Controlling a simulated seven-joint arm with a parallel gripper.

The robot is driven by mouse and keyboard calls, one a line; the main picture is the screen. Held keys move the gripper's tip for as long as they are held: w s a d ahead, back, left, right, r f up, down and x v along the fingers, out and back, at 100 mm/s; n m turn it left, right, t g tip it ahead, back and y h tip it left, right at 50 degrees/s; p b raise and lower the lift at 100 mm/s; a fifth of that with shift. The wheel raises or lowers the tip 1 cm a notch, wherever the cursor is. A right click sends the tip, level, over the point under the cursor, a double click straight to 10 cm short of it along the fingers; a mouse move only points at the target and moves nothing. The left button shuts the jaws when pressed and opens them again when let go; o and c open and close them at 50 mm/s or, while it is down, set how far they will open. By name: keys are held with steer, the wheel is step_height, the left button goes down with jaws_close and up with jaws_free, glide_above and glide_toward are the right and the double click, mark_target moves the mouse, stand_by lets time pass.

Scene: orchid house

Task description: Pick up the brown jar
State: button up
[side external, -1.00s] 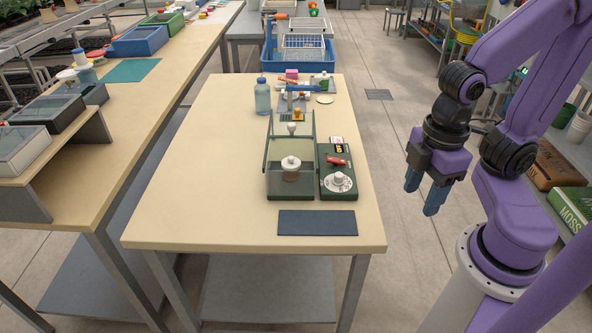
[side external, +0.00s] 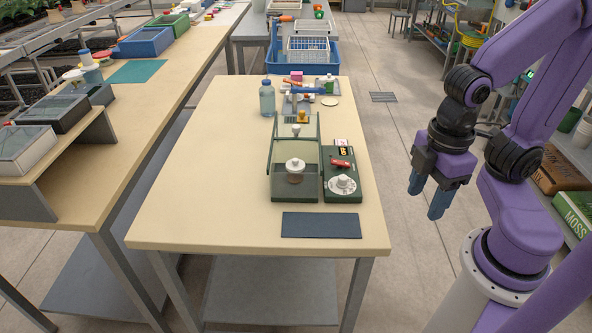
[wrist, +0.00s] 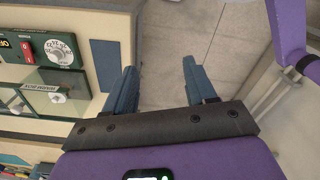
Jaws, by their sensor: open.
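A brown, round thing (side external: 295,179), likely the brown jar, shows dimly at the green box on the table's near part. A white knob (side external: 295,164) sits right above it; I cannot tell if the knob belongs to the jar or to a clear lid. The green-framed box (side external: 272,192) has clear panels, and it also shows at the left of the wrist view (wrist: 78,78), with a white knob. My gripper (side external: 428,197) is open and empty, right of the table and well apart from the box. Its two blue fingers show in the wrist view (wrist: 163,95) with floor between them.
A green control unit with a white dial (side external: 342,186) adjoins the box on the right. A dark mat (side external: 321,225) lies in front. A clear blue-capped bottle (side external: 267,98) and small items stand behind. The table's left part (side external: 205,170) is bare.

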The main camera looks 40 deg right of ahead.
steer(key=o, duration=0.5)
steer(key=n, duration=0.5)
glide_above(295, 159)
step_height(295, 159, down, 2)
steer(key=f, duration=0.7)
steer(key=s+f, duration=0.1)
steer(key=f, duration=0.3)
steer(key=shift+a+f, duration=0.25)
steer(key=shift+a, duration=0.1)
steer(key=f, duration=0.4)
steer(key=shift+w+d, duration=0.3)
steer(key=shift+w, duration=0.1)
steer(key=shift+f, duration=0.7)
